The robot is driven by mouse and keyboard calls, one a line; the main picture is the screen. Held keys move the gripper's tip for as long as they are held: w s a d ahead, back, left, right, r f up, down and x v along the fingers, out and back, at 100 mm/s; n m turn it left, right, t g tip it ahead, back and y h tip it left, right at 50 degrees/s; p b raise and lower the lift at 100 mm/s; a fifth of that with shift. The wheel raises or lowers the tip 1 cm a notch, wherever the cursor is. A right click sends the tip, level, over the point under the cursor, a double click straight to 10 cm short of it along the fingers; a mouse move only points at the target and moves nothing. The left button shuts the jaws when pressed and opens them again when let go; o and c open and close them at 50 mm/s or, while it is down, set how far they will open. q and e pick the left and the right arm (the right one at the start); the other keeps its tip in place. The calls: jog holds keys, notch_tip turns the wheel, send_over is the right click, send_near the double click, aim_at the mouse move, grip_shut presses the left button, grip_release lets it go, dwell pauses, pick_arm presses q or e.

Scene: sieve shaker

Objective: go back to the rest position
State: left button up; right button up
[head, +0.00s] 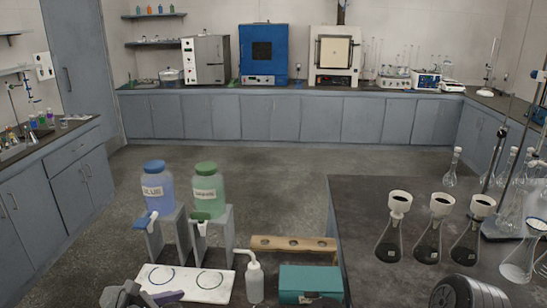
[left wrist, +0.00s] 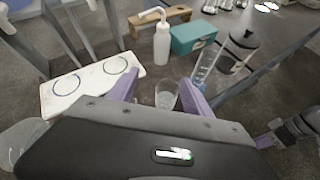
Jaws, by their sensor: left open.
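My left gripper (left wrist: 160,84) shows its two purple fingers spread apart in the left wrist view. A clear glass beaker (left wrist: 166,96) appears between and beyond the fingers; I cannot tell whether it touches them. In the head view, part of this gripper shows at the bottom left edge, near the white tray.
The white tray (head: 205,290) with two rings lies below blue (head: 157,190) and green (head: 206,190) jugs on grey stands. A wash bottle (head: 254,281), wooden rack (head: 293,243) and teal box (head: 310,285) stand to its right. Flasks with funnels (head: 389,240) stand on the dark bench (head: 375,195).

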pick_arm(q)
jog(key=s+f+m+g+y+b, duration=0.2)
jog(key=s+f+m, duration=0.25)
jog(key=f, duration=0.45)
jog(key=s+f+m+g+y+b, duration=0.1)
jog(key=s+f+m+g, duration=0.1)
jog(key=s+f+m, duration=0.5)
jog(key=s+f+m+g+y+b, duration=0.15)
jog(key=f+m, duration=0.35)
jog(key=f, duration=0.6)
jog(key=s+d+f+m+g+h+b, duration=0.1)
jog(key=s+d+f+m+g+b, duration=0.2)
jog(key=s+d+f+m+b, duration=0.2)
jog(key=s+d+f+m, duration=0.3)
jog(key=s+d+f, duration=0.3)
jog(key=d+f, duration=0.2)
jog(key=shift+d+f, duration=0.25)
jog(key=shift+d, duration=0.05)
jog(key=shift+o, duration=0.2)
jog(key=shift+s+h, duration=0.1)
jog(key=shift+h, duration=0.15)
